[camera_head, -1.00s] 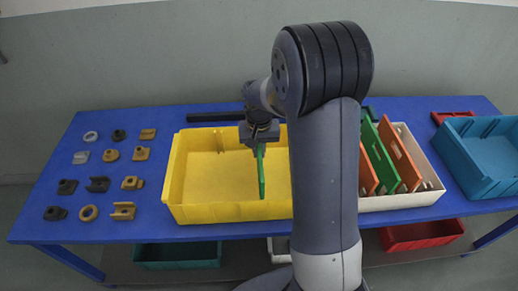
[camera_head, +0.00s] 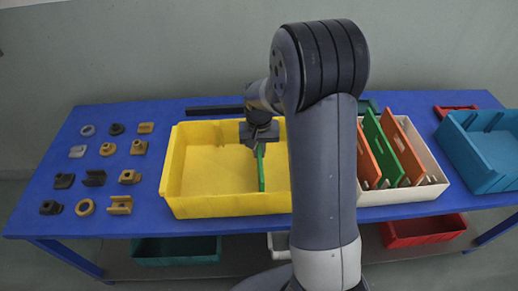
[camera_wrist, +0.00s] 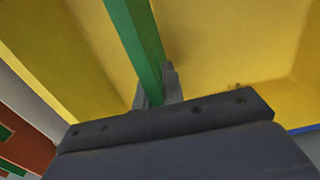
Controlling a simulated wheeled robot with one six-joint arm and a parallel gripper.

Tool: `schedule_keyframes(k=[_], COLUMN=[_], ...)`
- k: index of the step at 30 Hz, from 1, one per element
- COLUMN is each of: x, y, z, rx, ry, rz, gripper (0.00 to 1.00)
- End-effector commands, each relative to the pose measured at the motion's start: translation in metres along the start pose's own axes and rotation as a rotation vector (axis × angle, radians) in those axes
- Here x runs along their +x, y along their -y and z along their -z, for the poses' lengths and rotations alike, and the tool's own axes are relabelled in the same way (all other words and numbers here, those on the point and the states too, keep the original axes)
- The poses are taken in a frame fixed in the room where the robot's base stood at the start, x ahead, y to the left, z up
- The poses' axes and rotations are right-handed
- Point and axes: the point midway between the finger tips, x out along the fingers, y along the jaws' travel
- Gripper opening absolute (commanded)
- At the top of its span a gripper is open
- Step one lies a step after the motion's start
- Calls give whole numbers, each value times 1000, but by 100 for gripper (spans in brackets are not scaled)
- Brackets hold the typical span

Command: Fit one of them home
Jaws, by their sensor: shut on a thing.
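My gripper (camera_head: 260,146) is shut on a green divider (camera_head: 261,172). It holds the divider upright, on edge, inside the yellow bin (camera_head: 203,210), toward the bin's right part. In the wrist view the green divider (camera_wrist: 138,40) runs up between the fingers of my gripper (camera_wrist: 157,88), with the yellow bin (camera_wrist: 225,40) behind it. I cannot tell whether the divider's lower edge touches the bin floor or sits in a slot. More dividers, orange (camera_head: 400,150) and green (camera_head: 382,146), stand tilted in the white bin (camera_head: 398,196). My arm hides the left part of the white bin.
Several small grey, black and tan parts (camera_head: 138,147) lie in rows on the blue table (camera_head: 140,215) at left. A blue bin (camera_head: 480,150) and a red piece (camera_head: 454,109) are at right. Teal (camera_head: 176,250) and red bins (camera_head: 423,229) sit below. A dark bar (camera_head: 215,110) lies behind the yellow bin.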

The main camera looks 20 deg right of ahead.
Motion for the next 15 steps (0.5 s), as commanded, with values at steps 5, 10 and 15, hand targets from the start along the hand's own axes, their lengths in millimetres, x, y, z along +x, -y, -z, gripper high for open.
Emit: schedule_keyframes(k=[5, 10, 15], x=[8, 13, 17], y=[0, 0, 0], z=[0, 0, 0], rx=[0, 0, 0], ry=[-1, -1, -2], rz=[0, 0, 0], gripper=[0, 0, 0])
